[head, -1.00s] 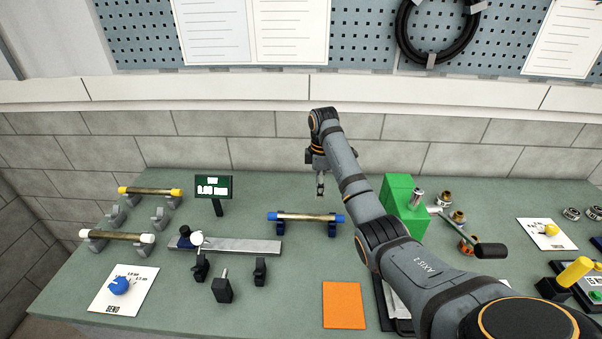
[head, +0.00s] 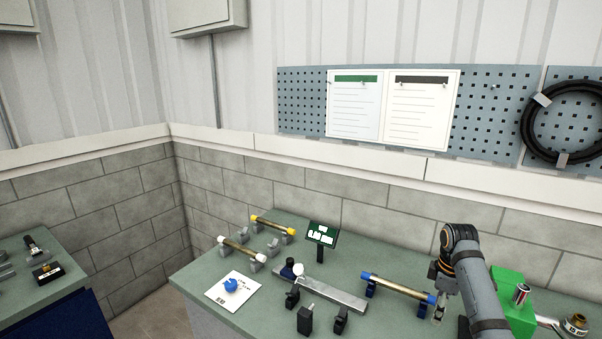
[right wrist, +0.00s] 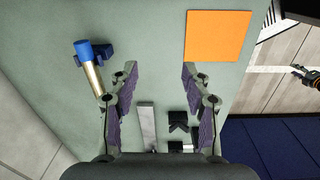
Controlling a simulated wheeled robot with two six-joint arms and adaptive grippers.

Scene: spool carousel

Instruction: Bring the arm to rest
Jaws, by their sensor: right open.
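My right gripper (head: 438,312) hangs over the green bench beside the right end of the blue-capped rod (head: 398,287). In the right wrist view the right gripper (right wrist: 160,72) has its jaws wide apart, with nothing between the fingertips but bench below. The rod (right wrist: 93,78) lies in dark blue holders, outside the left finger in that view. My right arm comes in from the lower right of the head view. A dark part with an orange ring (right wrist: 312,82) at the right wrist view's right edge may be my left gripper; its jaws are too small to read.
A green block (head: 512,300) stands right of my arm. A steel bar (head: 335,292) with black blocks lies left of the rod. Yellow-capped and white-capped rods rest farther left, near a small display (head: 321,236). An orange square (right wrist: 217,36) lies flat on the bench.

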